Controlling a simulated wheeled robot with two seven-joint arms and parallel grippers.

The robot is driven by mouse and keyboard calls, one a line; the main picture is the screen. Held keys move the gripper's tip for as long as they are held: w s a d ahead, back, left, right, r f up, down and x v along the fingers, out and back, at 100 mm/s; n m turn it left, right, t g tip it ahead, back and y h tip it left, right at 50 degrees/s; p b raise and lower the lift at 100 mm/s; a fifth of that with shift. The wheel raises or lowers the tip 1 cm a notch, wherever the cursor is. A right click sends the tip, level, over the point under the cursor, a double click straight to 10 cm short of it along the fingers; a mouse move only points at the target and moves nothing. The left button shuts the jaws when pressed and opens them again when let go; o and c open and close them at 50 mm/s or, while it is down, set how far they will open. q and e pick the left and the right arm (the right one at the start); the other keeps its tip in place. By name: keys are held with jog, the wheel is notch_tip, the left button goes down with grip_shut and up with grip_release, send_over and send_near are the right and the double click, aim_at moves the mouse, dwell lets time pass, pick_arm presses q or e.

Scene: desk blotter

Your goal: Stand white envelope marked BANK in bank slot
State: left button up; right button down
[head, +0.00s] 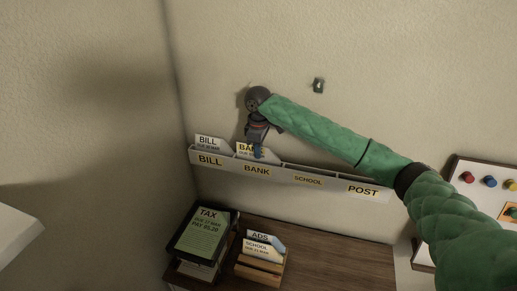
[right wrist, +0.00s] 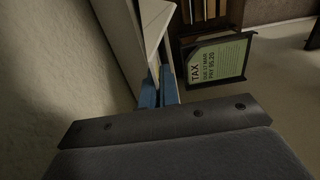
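The white envelope marked BANK (head: 243,149) stands upright in the bank slot of the pale wall rack (head: 228,166), behind the BANK label. Its right part is hidden by my right gripper (head: 257,151), whose blue fingertips are at its top edge, just above the rack's front. In the right wrist view the blue fingers (right wrist: 158,88) are close together at a thin white edge, and they look shut on the envelope. The exact contact is small and dark. My left gripper is in neither view.
A BILL envelope (head: 208,142) stands in the bill slot at left. The school and post slots look empty. Below, a TAX card (head: 203,230) and a wooden holder (head: 259,267) with ADS and SCHOOL envelopes sit on the brown desktop (head: 335,262). A button panel (head: 485,200) is at right.

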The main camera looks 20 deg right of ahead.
jog(key=shift+f, duration=0.35)
jog(key=c, duration=1.6)
grip_release()
